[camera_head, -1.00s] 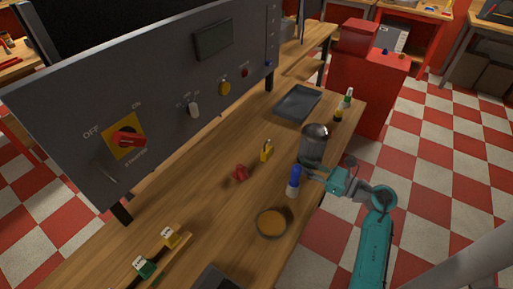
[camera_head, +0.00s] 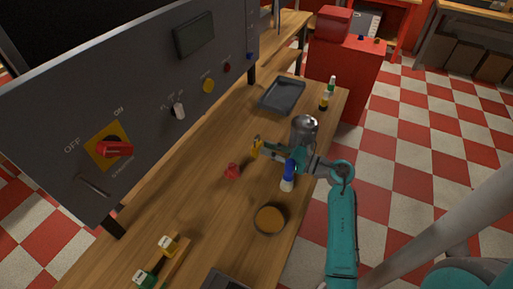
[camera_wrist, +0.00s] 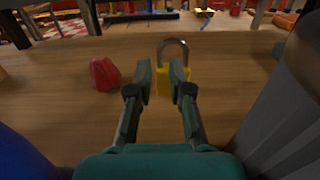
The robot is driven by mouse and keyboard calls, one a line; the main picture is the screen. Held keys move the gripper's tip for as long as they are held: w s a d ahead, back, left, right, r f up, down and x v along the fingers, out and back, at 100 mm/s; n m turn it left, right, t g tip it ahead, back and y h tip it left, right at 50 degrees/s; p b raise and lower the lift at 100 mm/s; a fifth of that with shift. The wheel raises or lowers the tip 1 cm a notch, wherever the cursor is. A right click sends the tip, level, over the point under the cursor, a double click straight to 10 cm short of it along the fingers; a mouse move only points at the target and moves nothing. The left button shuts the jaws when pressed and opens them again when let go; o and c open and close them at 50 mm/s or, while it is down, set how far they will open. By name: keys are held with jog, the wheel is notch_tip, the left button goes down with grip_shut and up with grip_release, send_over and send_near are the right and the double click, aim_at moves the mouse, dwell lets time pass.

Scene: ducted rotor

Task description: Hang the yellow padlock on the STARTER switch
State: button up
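The yellow padlock (camera_head: 255,149) stands upright on the wooden bench. In the wrist view its yellow body (camera_wrist: 162,84) and grey shackle (camera_wrist: 173,48) show just beyond my fingertips, with the right finger covering part of the body. My gripper (camera_head: 267,151) is open close to the padlock; in the wrist view there is a gap between the fingers (camera_wrist: 160,80). I cannot tell whether a finger touches it. The STARTER switch (camera_head: 115,149) is a red handle on a yellow plate on the grey panel, with OFF and ON marks.
A red object (camera_head: 232,171) lies left of the padlock. A blue-capped bottle (camera_head: 287,178), a dark metal canister (camera_head: 304,129) and a round dish (camera_head: 270,219) stand near my arm. A grey tray (camera_head: 283,95) lies farther back. A small rack (camera_head: 176,266) holds tagged padlocks at the front.

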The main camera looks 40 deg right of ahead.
aim_at(255, 147)
jog(key=shift+x, duration=2.7)
grip_shut()
